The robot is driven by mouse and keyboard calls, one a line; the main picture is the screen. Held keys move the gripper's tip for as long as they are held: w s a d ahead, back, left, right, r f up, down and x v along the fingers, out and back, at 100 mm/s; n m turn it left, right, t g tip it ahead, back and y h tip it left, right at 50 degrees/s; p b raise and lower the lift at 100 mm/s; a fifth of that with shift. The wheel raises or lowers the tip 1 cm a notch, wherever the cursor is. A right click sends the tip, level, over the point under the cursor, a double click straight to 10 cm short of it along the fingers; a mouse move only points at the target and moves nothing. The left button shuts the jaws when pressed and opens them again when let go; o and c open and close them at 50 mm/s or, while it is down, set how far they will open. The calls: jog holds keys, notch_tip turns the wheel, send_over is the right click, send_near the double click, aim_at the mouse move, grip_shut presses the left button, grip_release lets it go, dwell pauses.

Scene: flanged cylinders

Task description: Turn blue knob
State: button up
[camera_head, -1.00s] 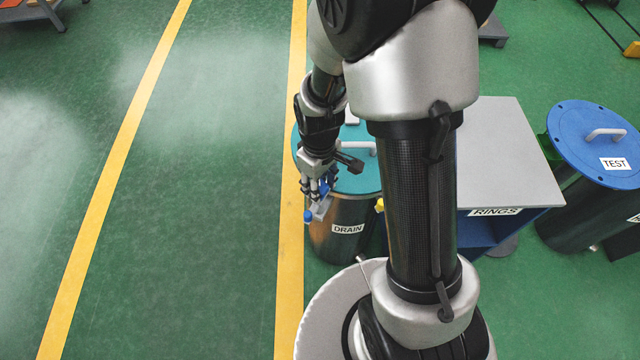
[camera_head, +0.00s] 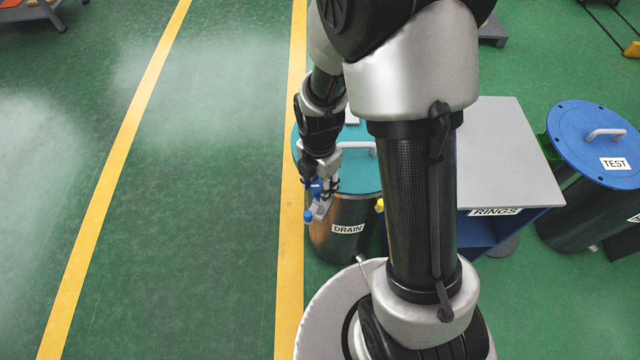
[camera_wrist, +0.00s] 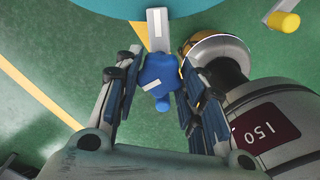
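The blue knob (camera_wrist: 158,75), with a white mark on it, lies between the fingers of my gripper (camera_wrist: 154,98) in the wrist view. A gap shows at its left; the right finger is very close, and contact is unclear. My gripper is open around the knob. In the head view my gripper (camera_head: 321,190) is at the front left of the teal-lidded DRAIN cylinder (camera_head: 345,238). Blue parts show between the fingers there, and a small blue end (camera_head: 308,216) shows below on a grey fitting. The teal lid edge (camera_wrist: 145,8) is at the top of the wrist view.
A yellow piece (camera_wrist: 284,22) is at upper right. The RINGS cabinet (camera_head: 510,165) and blue-lidded TEST cylinder (camera_head: 590,125) are right.

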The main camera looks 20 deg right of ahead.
aim_at(319, 186)
jog(key=o, duration=0.3)
jog(key=shift+o, duration=0.2)
jog(key=shift+r, duration=0.1)
notch_tip(319, 186, up, 6)
jog(key=p, duration=0.5)
dwell(0.5)
